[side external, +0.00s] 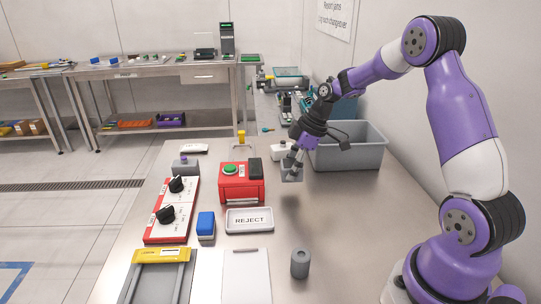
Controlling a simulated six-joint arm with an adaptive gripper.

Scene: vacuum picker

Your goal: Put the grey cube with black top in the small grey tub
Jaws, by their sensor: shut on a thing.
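My gripper (291,164) is shut on a grey cube (292,177) and points down over the steel table, right of the red box. The cube appears held above the table, with a soft shadow below it. Its top is mostly hidden by the fingers, so I cannot make out the black. A grey open tub (350,157) stands to the right of and behind the cube, near the wall. The cube is outside the tub, by its left side. The tub's floor is hidden.
A red box with a green button (241,185), a REJECT tray (249,222), a red panel with black knobs (170,212) and a blue block (206,224) stand left. A grey cylinder (300,264) stands in front.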

